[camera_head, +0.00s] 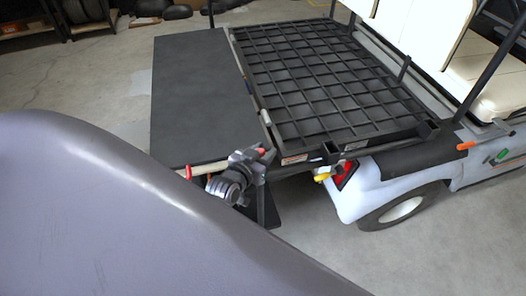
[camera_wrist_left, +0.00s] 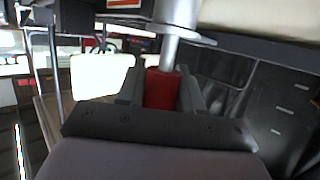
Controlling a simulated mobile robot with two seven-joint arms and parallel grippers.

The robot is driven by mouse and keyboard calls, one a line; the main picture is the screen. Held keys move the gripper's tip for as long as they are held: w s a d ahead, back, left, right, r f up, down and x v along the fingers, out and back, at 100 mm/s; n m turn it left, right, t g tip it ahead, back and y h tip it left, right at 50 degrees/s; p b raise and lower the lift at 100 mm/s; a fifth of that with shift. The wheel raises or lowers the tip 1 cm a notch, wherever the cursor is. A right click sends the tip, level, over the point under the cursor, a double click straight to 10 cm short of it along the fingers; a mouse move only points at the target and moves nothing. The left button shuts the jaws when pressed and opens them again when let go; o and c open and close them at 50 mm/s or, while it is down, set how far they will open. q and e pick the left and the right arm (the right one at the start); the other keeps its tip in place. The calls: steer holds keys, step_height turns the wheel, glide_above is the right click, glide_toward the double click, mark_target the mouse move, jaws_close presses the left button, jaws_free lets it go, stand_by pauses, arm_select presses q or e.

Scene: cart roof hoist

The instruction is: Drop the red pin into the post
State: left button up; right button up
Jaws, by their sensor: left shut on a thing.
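My left gripper (camera_head: 260,158) is at the near left corner of the black rack on the cart. It is shut on the red pin (camera_head: 261,150), of which only a small red bit shows in the head view. In the left wrist view, the red grip of the pin (camera_wrist_left: 162,88) sits between the two fingers of my left gripper (camera_wrist_left: 160,92). A thin metal shaft runs from the grip up to a wider silver flanged part. I cannot tell whether that part belongs to the pin or the post. I cannot identify the post with certainty. My right gripper is not in view.
The black grid rack (camera_head: 330,80) lies on the cart, with a flat dark panel (camera_head: 195,95) to its left. A yellow piece (camera_head: 323,173) hangs at the rack's near edge. Another red piece (camera_head: 188,172) is at the panel's near edge. Bare floor (camera_head: 70,90) lies left.

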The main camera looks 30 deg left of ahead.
arm_select(q)
steer(key=shift+f+b, duration=0.75)
steer(key=shift+f, duration=0.35)
steer(key=o, duration=1.1)
steer(key=shift+p+v, duration=0.4)
steer(key=shift+v, duration=3.2)
steer(key=s+d+f+m+g+h, duration=0.1)
steer(key=s+d, duration=0.2)
steer(key=s, duration=0.1)
steer(key=s+d+f+m+g+h, duration=0.1)
steer(key=s+d+f, duration=0.1)
steer(key=s+d, duration=0.1)
steer(key=s+d+f+m+g+h, duration=0.1)
steer(key=s+d+f+g, duration=0.1)
steer(key=s, duration=0.4)
steer(key=shift+d+p, duration=0.35)
steer(key=shift+d, duration=0.1)
